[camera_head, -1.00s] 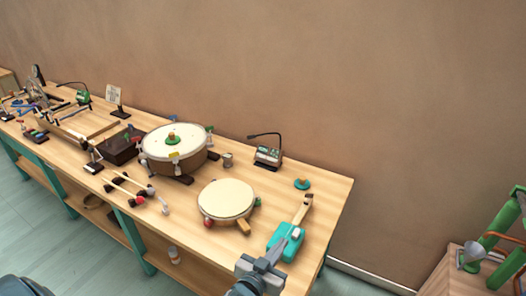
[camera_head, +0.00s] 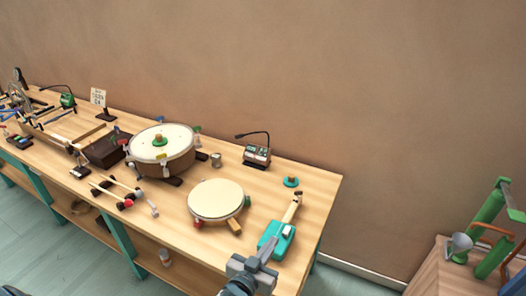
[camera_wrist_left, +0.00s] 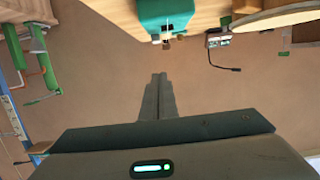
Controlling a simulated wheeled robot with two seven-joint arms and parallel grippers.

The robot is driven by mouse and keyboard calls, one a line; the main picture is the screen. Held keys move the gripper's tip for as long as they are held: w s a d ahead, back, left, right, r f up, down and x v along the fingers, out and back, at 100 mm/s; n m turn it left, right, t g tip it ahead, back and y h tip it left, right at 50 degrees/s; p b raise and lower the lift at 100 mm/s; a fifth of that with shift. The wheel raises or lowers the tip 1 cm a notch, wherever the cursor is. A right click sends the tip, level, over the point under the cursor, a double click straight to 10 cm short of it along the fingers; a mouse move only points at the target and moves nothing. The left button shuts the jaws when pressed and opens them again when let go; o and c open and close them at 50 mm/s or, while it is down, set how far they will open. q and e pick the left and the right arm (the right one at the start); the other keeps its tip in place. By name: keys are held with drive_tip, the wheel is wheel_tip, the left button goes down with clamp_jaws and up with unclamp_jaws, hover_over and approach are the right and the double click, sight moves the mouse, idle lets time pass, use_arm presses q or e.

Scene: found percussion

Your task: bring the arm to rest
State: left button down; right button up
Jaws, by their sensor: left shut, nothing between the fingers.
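My left gripper (camera_head: 268,248) comes in at the bottom of the head view, at the front edge of the workbench (camera_head: 180,228). Its fingers are shut with nothing between them, and they also show together in the left wrist view (camera_wrist_left: 157,88). In the head view the fingertips overlap the near part of a teal wooden-necked object (camera_head: 279,238); I cannot tell whether they touch it. In the wrist view that teal object (camera_wrist_left: 165,14) is at the top, apart from the fingertips. My right gripper is not in view.
A small round drum (camera_head: 216,199) and a larger drum (camera_head: 163,143) stand on the bench. Beaters (camera_head: 120,190) lie at the front left. A small device with a bent stalk (camera_head: 256,154) stands behind. A green frame (camera_head: 490,235) rises from a wooden surface at the right.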

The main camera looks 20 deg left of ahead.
use_arm(q)
drive_tip(key=s+a+f+g, duration=0.1)
drive_tip(key=s+f+g, duration=0.25)
drive_tip(key=s, duration=0.65)
drive_tip(key=s+f+m+g, duration=0.15)
drive_tip(key=s+g, duration=0.25)
drive_tip(key=s, duration=0.6)
drive_tip(key=s+a+f+g, duration=0.1)
drive_tip(key=s+f+g, duration=0.25)
drive_tip(key=s, duration=0.65)
wheel_tip(320, 180, down, 30)
drive_tip(key=s+g+b, duration=0.1)
drive_tip(key=g+b, duration=0.1)
drive_tip(key=s+a+f+g+b, duration=0.1)
drive_tip(key=s+a+f+b, duration=0.1)
drive_tip(key=s+f, duration=1.6)
drive_tip(key=shift+s+a+f+y, duration=0.15)
drive_tip(key=shift+a+f+y, duration=0.15)
drive_tip(key=shift+a+f, duration=0.5)
